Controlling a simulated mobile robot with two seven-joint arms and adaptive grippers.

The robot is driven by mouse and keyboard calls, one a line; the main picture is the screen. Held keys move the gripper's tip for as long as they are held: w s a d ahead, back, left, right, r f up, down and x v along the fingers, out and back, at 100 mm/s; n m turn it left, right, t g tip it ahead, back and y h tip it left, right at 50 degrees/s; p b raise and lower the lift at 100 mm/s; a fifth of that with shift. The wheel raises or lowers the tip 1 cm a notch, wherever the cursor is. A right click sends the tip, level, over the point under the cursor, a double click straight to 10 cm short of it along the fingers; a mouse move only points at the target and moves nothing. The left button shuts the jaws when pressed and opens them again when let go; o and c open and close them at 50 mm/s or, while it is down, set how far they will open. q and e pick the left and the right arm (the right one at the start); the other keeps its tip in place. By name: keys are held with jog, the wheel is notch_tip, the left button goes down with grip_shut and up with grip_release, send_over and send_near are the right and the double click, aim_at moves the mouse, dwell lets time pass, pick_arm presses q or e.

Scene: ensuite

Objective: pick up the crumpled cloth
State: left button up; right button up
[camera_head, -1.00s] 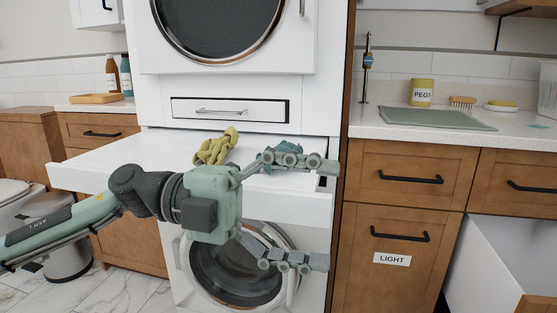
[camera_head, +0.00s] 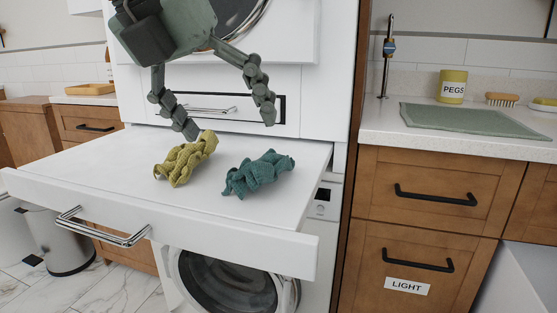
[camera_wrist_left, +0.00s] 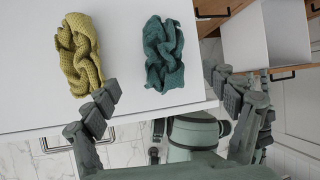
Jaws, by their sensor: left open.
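Two crumpled cloths lie apart on the white pull-out shelf (camera_head: 110,172). The yellow-green cloth (camera_head: 186,158) is on the left and the teal cloth (camera_head: 257,174) on the right. In the left wrist view, the yellow-green cloth (camera_wrist_left: 78,55) and the teal cloth (camera_wrist_left: 163,54) both show whole. My left gripper (camera_head: 230,124) is open and empty, above the shelf with its fingers pointing down. In the left wrist view, the gap between the fingertips (camera_wrist_left: 163,84) lines up with the teal cloth; neither cloth is held. My right gripper is out of view.
The shelf has a metal handle (camera_head: 101,228) at its front, with a round-doored machine (camera_head: 230,280) below. To the right, a counter holds a PEGS tin (camera_head: 452,86), a brush (camera_head: 505,99) and a green mat (camera_head: 474,119). A bin (camera_head: 62,245) stands lower left.

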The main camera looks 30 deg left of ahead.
aim_at(255, 156)
pick_arm(q)
jog(key=shift+w+f, duration=0.25)
jog(key=shift+w, duration=0.05)
jog(key=shift+w+f, duration=0.15)
jog(key=shift+f, duration=0.2)
jog(key=x, duration=0.5)
jog(key=shift+w+d+b, duration=0.2)
jog(key=shift+d+b, duration=0.05)
jog(key=shift+b, duration=0.05)
jog(key=shift+w+f, duration=0.3)
jog(key=shift+f, duration=0.05)
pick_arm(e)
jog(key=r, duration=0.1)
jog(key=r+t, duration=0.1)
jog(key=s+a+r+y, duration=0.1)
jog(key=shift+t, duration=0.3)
pick_arm(q)
jog(key=c, duration=1.3)
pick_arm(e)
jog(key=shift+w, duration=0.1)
pick_arm(q)
jog(key=shift+o, duration=0.2)
